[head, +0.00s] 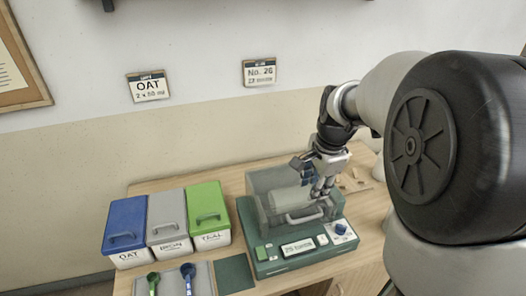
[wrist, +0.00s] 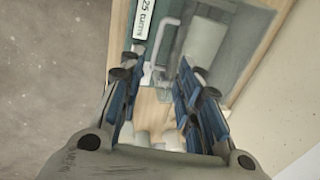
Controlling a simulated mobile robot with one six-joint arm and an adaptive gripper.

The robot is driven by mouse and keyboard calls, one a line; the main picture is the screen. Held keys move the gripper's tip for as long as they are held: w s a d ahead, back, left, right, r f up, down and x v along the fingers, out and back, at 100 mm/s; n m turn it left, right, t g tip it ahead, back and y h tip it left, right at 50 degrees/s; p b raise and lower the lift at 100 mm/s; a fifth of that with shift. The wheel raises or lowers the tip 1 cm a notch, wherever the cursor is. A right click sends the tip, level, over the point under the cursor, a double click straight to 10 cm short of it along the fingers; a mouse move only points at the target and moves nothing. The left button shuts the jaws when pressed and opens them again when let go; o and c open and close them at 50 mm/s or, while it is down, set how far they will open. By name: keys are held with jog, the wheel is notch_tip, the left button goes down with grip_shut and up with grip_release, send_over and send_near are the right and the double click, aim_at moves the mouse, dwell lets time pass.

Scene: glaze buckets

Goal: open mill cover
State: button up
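The mill (head: 300,262) is a green-based machine on the wooden table. Its clear grey cover (head: 262,180) appears to be down over a pale cylinder. A light bar handle (head: 303,217) runs along the cover's front. My gripper (head: 322,192) is over the right part of the mill, close to the handle; whether it touches is unclear. In the wrist view the blue-padded fingers of my gripper (wrist: 160,78) stand apart with nothing held between them. The handle (wrist: 167,38) shows beyond the fingertips there, and the cover (wrist: 205,42) lies to its right.
Blue (head: 125,222), grey (head: 167,216) and green (head: 208,203) lidded bins stand left of the mill. A tray (head: 205,279) with two scoops and a dark green mat (head: 234,275) lie in front. The wall with label signs is behind.

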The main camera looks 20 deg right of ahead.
aim_at(301, 220)
jog(key=w+f+b, duration=0.1)
jog(key=f, duration=0.4)
jog(key=w+f+b, duration=0.1)
jog(key=f+b, duration=0.1)
jog(key=f, duration=0.4)
jog(key=w+f+b, duration=0.1)
jog(key=f+b, duration=0.1)
jog(key=f, duration=0.4)
jog(key=shift+w+f, duration=0.1)
jog(key=shift+w, duration=0.15)
grip_shut()
